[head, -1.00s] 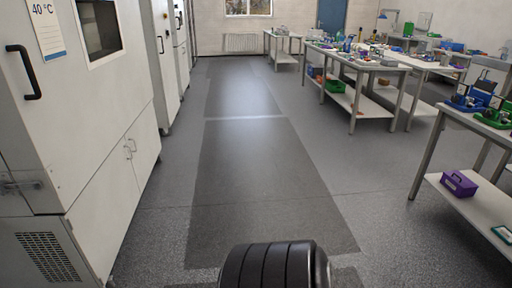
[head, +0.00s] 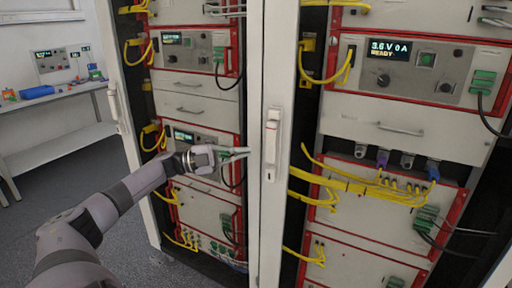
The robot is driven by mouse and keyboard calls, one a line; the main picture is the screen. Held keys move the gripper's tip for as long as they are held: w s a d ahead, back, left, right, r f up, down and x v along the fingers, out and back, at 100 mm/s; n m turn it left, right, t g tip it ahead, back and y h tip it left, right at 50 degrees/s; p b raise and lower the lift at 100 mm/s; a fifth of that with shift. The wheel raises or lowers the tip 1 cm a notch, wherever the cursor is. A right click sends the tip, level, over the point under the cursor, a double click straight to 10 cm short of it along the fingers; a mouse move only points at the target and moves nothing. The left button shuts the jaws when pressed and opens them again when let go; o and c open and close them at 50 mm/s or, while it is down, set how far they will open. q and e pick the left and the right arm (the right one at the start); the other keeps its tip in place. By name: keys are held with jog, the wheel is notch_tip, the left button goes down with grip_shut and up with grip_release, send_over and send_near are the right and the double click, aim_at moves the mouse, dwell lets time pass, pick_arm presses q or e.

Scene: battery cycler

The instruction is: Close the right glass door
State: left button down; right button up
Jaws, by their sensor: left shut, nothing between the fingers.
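A white door frame with a pale upright handle (head: 271,145) stands in the middle of the head view, in front of the tall battery cabinet; it looks like the right glass door (head: 280,90). I cannot tell from this angle how far it stands open. Another white frame (head: 133,150) with a handle (head: 114,105) is at the cabinet's left edge. My left gripper (head: 240,154) is shut and empty. Its fingertips point right and lie just left of the middle frame in the picture; contact cannot be told. My right gripper is not in view.
Red-framed cycler units (head: 400,75) with yellow cables (head: 365,188) fill the cabinet behind the frames. A bench (head: 60,140) with instruments stands at the far left. Grey floor (head: 55,195) is free between the bench and the cabinet.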

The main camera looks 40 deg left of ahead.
pick_arm(q)
jog(key=w+a+f+b, duration=0.1)
jog(key=a+f+b, duration=0.1)
jog(key=a+b, duration=0.3)
jog(key=a, duration=0.4)
jog(key=shift+w, duration=0.3)
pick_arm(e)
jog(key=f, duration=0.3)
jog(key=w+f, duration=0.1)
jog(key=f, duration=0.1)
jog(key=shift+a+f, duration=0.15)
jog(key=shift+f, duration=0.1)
pick_arm(q)
jog(key=shift+f, duration=0.1)
jog(key=shift+s+a, duration=0.1)
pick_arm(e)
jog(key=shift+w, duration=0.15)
